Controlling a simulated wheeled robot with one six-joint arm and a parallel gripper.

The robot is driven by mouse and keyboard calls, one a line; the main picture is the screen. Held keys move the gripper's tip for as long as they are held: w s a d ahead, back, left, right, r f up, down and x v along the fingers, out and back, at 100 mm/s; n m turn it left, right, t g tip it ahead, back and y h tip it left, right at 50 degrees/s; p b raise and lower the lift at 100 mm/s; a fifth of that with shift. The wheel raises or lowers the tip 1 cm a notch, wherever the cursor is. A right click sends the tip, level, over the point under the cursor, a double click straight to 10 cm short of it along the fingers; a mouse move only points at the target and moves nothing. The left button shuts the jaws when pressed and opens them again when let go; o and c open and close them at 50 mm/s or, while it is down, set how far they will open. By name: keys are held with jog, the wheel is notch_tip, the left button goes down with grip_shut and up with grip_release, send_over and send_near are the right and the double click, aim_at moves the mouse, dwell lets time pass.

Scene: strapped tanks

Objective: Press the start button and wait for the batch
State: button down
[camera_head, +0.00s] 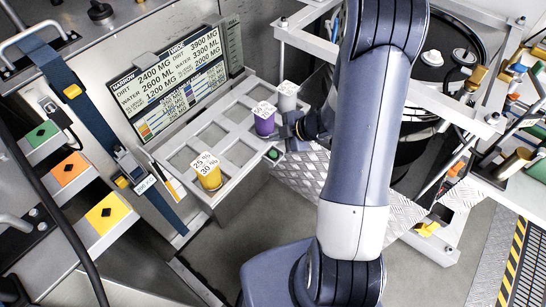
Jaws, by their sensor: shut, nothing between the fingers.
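A small round green button (273,154) sits on the front right edge of the grey compartmented tray (225,186); it carries no readable label, so I cannot tell if it is the start button. My gripper (284,128) is shut and sits just above and right of the button, close to the purple container (264,125). I cannot tell whether the fingertips touch anything. A grey container (287,97) stands behind it, and a yellow container (208,179) marked with percentages stands at the tray's front left.
A display panel (168,80) with amounts hangs behind the tray. Green (41,133), orange (69,170) and yellow (107,214) blocks line the left. A dark tank (452,50) in a metal frame stands at right. A tread plate (300,172) lies below my arm.

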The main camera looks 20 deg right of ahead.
aim_at(277, 154)
jog(key=shift+f+b, duration=1.8)
jog(key=shift+f, duration=0.75)
jog(key=shift+f, duration=0.1)
jog(key=shift+f, duration=0.3)
jog(key=shift+f+b, duration=0.5)
dwell(0.5)
dwell(0.3)
jog(key=shift+r+p, duration=0.95)
jog(key=shift+p, duration=0.05)
notch_tip(277, 154, up, 5)
jog(key=p, duration=0.5)
